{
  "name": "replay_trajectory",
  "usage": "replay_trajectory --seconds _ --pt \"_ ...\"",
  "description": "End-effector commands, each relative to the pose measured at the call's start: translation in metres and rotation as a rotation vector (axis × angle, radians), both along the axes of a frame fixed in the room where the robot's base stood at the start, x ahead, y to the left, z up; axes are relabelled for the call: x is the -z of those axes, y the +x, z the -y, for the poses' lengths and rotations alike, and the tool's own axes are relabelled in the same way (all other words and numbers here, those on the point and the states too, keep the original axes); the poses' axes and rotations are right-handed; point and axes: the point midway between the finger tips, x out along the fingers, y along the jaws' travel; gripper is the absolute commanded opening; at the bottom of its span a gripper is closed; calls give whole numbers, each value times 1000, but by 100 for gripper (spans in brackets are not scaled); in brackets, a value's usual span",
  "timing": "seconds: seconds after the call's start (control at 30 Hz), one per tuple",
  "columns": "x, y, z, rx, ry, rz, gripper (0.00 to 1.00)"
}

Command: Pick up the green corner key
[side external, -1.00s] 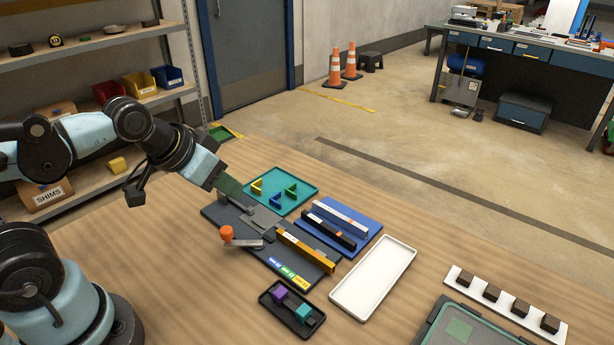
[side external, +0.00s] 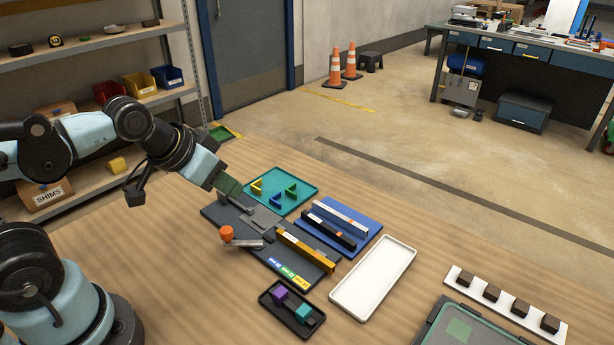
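The green corner key (side external: 291,190) is a small L-shaped piece on the right part of a teal tray (side external: 281,176). A yellow corner key (side external: 257,187) and a blue corner key (side external: 277,199) lie in the same tray. My gripper (side external: 245,203) points down and to the right over the dark fixture board, just left of the tray. It is apart from the green key. Its fingers are small and dark against the board, so I cannot tell whether they are open or shut.
The dark fixture board (side external: 262,255) carries an orange-knobbed clamp (side external: 227,233) and a gold bar (side external: 305,251). A blue tray (side external: 362,224) holds a black bar and a white bar. An empty white tray (side external: 373,279) lies to the right. A black tray (side external: 291,322) with small blocks stands in front.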

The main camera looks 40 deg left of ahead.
Motion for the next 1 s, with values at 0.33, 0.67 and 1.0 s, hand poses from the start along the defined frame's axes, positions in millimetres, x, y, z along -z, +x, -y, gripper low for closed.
replay_trajectory --seconds 0.33,0.67,1.0 --pt "0 0 0 0 0 0 35" --pt "-13 15 -2 -1 4 -47 35" --pt "-41 78 -10 4 15 -233 35"
